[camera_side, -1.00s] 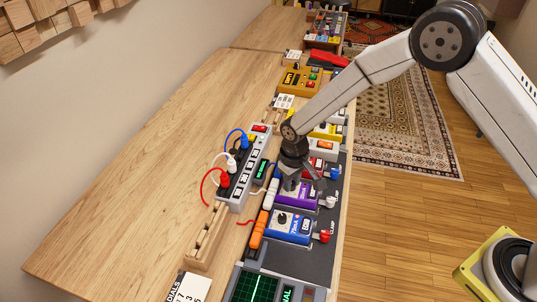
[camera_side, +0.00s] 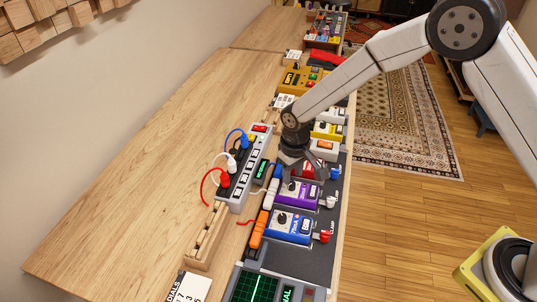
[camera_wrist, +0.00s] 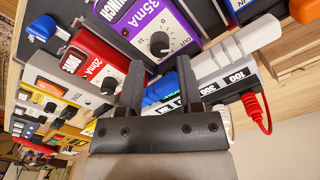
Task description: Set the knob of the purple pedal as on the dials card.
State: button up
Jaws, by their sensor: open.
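The purple pedal (camera_side: 308,194) sits on the dark pedal board, between a blue pedal and a red one. Its black knob (camera_side: 292,186) is uncovered; in the wrist view the knob (camera_wrist: 160,44) stands on the white face of the purple pedal (camera_wrist: 180,22), marked 35mA. A light mark shows on the knob, but its exact setting is too small to read. The dials card (camera_side: 190,288) is cut off at the bottom of the side view; its digits are only partly visible. My gripper (camera_wrist: 159,68) is open and empty, above the board near the red pedal, apart from the purple knob.
The red pedal (camera_wrist: 95,62) and blue pedal (camera_side: 290,227) flank the purple one closely. A power strip (camera_side: 246,170) with red, white and blue cables stands to the left. A wooden rack (camera_side: 206,236) lies below it. The table's left side is clear.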

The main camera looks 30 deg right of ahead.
aim_at(292, 183)
jog(key=shift+r, duration=2.25)
jog(key=shift+s+d+r, duration=0.2)
jog(key=shift+d+r, duration=0.1)
jog(key=shift+d, duration=0.1)
jog(key=s+d+r+m+t, duration=0.1)
jog(key=s+d+r, duration=0.1)
jog(key=s+d, duration=0.5)
jog(key=s+d+r+m+t, duration=0.1)
jog(key=s+d+r, duration=0.2)
jog(key=s+d, duration=0.4)
jog(key=s, duration=0.3)
jog(key=shift+s+r+t, duration=0.3)
jog(key=shift+s+r, duration=0.05)
